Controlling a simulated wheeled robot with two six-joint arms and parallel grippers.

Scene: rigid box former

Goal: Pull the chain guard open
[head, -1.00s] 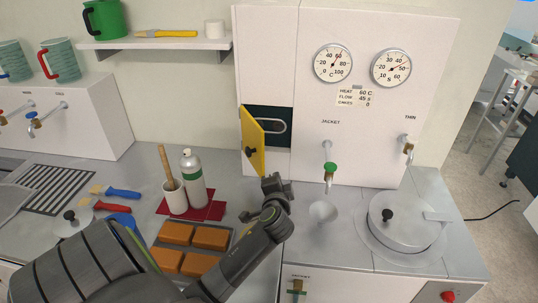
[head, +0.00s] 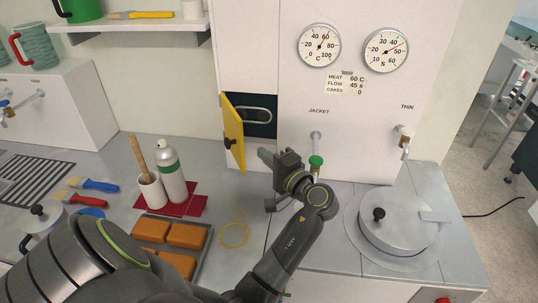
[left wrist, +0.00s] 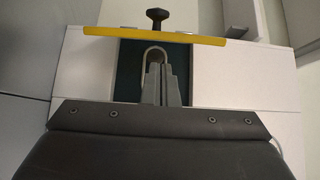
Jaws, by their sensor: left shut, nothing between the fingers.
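The chain guard (head: 234,133) is a yellow panel with a dark knob (head: 229,143). It stands swung out from a dark recess (head: 262,130) in the white cabinet, and a grey chain loop (head: 257,115) shows inside. In the left wrist view the guard (left wrist: 190,38) is a yellow bar seen edge-on, with its knob (left wrist: 157,17) beyond it. My left gripper (head: 266,157) is shut and empty, just below and in front of the recess, right of the guard and apart from it. In the left wrist view its fingers (left wrist: 163,82) overlap the chain loop. My right gripper is not in view.
A green-handled tap (head: 316,162) is close right of my gripper. A round lidded pot (head: 397,228) sits further right. A bottle (head: 170,172), a white cup (head: 150,190) and a tray of orange blocks (head: 207,262) stand left. A yellow ring (head: 234,226) lies on the counter.

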